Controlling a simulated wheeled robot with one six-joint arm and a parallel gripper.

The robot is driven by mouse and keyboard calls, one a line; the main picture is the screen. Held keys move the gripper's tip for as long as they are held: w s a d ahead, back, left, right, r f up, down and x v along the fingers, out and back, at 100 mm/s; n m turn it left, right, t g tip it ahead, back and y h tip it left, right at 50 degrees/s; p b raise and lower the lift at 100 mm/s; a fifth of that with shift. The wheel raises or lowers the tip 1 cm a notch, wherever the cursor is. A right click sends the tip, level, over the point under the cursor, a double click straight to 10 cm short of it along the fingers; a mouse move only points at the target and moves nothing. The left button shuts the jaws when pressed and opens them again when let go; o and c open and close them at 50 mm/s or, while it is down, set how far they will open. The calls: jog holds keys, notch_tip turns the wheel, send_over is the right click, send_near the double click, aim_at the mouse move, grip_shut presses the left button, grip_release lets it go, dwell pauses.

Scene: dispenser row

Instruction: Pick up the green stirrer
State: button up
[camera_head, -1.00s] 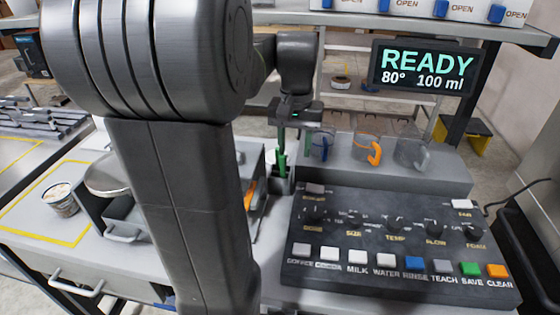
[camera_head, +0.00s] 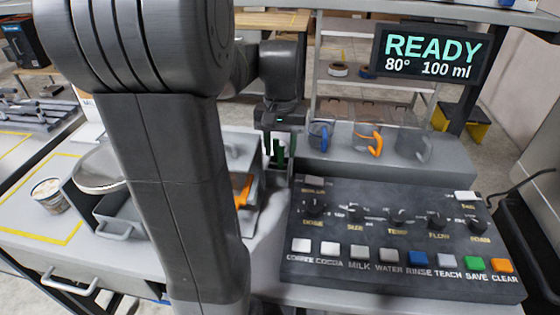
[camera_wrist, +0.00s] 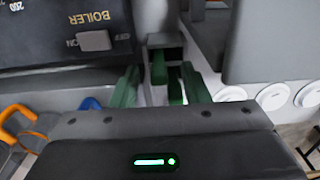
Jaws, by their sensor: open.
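Green stirrers stand upright in a small grey holder (camera_wrist: 172,42). One green stirrer (camera_wrist: 159,68) shows in the wrist view, with a second green piece (camera_wrist: 176,86) just right of it. In the head view a green stirrer (camera_head: 278,152) shows below my wrist. My gripper (camera_head: 274,143) is open and reaches down at the holder. In the wrist view its two green-looking fingers (camera_wrist: 160,80) stand on either side of the green pieces, with gaps visible. I cannot tell whether a finger touches a stirrer. The lower stirrer parts are hidden.
A dark button panel (camera_head: 400,245) lies in front. A grey tray unit (camera_head: 118,222) is left of my arm. A READY display (camera_head: 428,54) hangs behind at right.

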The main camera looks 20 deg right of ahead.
jog(key=shift+f, duration=1.4)
grip_shut()
jog(key=shift+r, duration=0.1)
notch_tip(320, 180, up, 6)
jog(key=shift+d+r, duration=0.1)
jog(key=shift+r, duration=0.15)
jog(key=s+a+b, duration=0.1)
jog(key=s, duration=1.7)
jog(key=shift+a+r, duration=0.2)
jog(key=shift+a, duration=0.1)
